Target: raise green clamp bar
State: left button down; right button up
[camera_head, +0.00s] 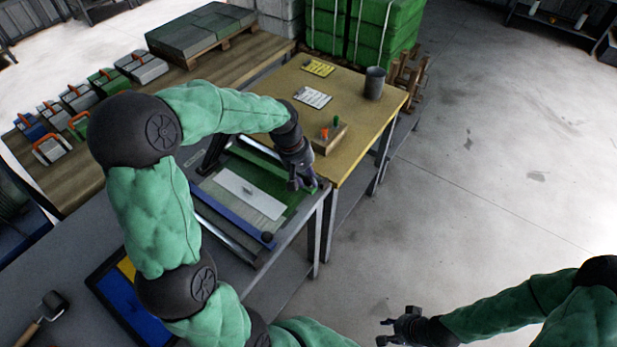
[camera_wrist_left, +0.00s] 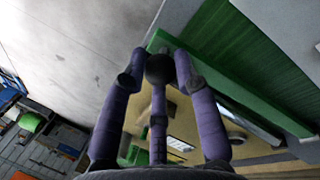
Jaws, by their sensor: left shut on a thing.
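The green clamp bar (camera_head: 262,161) runs along the far side of the frame on the grey bench. My left gripper (camera_head: 303,184) is at its right end, shut on the bar's black knob. In the left wrist view the fingers close around this black knob (camera_wrist_left: 160,68), at the end of the green bar (camera_wrist_left: 252,72). I cannot tell whether the bar is clear of the sheet beneath. The gripper and wrist hide part of the bar in the head view. My right gripper (camera_head: 386,330) is open and empty, off to the lower right, away from the bench.
A blue bar (camera_head: 228,218) with its own black knob (camera_head: 267,237) lies on the near side of the frame. A white sheet (camera_head: 246,193) lies between the bars. A yellow-topped table (camera_head: 358,118) with a grey cup (camera_head: 374,83) stands behind. Open floor lies right.

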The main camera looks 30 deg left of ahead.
pick_arm(q)
jog(key=a+r+h+p, duration=0.4)
jog(key=a+r+p, duration=0.3)
jog(key=r+p, duration=0.2)
jog(key=w+a+r+h+p, duration=0.1)
jog(key=a+r+h+p, duration=0.3)
jog(key=a+r+p, duration=0.3)
notch_tip(320, 180, up, 4)
jog(key=shift+r+n+p, duration=0.2)
jog(key=shift+n+p, duration=0.2)
jog(key=shift+p, duration=0.7)
jog(key=shift+w+a, duration=0.1)
jog(key=c, duration=1)
grip_release()
jog(key=shift+o, duration=0.3)
jog(key=shift+w+f, duration=0.1)
